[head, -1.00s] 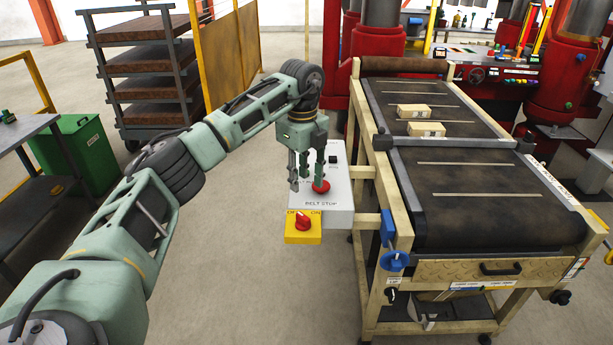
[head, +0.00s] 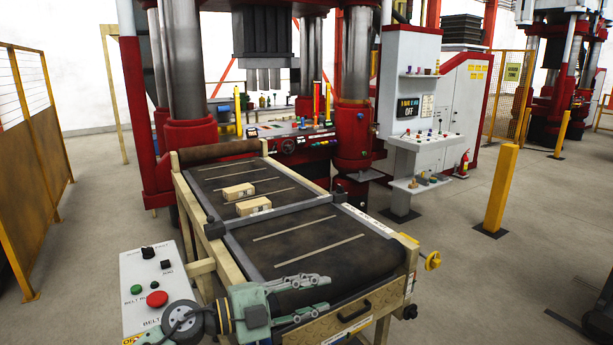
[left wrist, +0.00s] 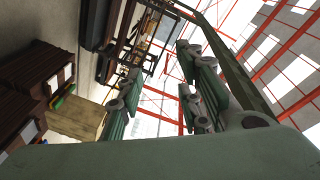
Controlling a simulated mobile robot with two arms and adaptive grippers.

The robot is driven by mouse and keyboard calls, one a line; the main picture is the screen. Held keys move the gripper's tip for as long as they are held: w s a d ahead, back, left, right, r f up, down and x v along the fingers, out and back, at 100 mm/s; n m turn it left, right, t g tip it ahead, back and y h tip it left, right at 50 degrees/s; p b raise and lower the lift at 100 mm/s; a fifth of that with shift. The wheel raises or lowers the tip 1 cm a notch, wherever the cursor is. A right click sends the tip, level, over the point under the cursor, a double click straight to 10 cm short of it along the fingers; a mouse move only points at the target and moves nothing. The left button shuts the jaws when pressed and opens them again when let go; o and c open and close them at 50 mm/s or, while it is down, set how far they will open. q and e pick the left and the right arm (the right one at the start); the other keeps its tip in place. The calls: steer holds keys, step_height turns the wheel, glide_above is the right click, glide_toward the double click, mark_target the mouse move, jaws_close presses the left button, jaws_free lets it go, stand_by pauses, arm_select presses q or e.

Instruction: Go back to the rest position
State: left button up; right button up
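My left gripper (head: 325,294) is in front of the near end of the belt conveyor (head: 345,258), its fingers pointing right and apart with nothing between them. In the left wrist view its open fingers (left wrist: 158,85) stand against the ceiling and red beams. The control box (head: 140,268) with the red belt stop button (head: 157,299) is left of the gripper, which is apart from the button. Part of the box's lower edge is hidden by my wrist. My right gripper is not in view.
Two pale bricks, one (head: 238,192) behind the other (head: 254,206), lie on the far belt section. The red press (head: 355,140) stands behind. A yellow post (head: 500,190) stands on the right. A grey control cabinet (head: 408,85) is at the back.

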arm_select(q)
steer(key=a+r+n+t+y, duration=0.1)
steer(key=a+n+t+y, duration=0.8)
steer(key=n+t, duration=0.5)
steer(key=s+a+f+n+g+y, duration=0.3)
steer(key=a+f+n+y, duration=0.15)
steer(key=f, duration=0.25)
steer(key=s+a+f+n+g+y, duration=0.3)
steer(key=s+a+f+n, duration=0.1)
steer(key=a+f, duration=0.2)
steer(key=s+a+f+g, duration=0.1)
steer(key=s+f+g, duration=0.55)
steer(key=s, duration=0.65)
steer(key=s+a+f+g, duration=0.1)
steer(key=s+f+g, duration=0.55)
steer(key=s, duration=0.65)
step_height(320, 180, down, 31)
steer(key=s+b, duration=0.2)
steer(key=b, duration=0.1)
steer(key=s+a+f+b, duration=0.2)
steer(key=s+a+f, duration=0.1)
steer(key=s+f, duration=1.3)
step_height(320, 180, down, 2)
steer(key=shift+s+g, duration=0.3)
steer(key=shift+s, duration=0.1)
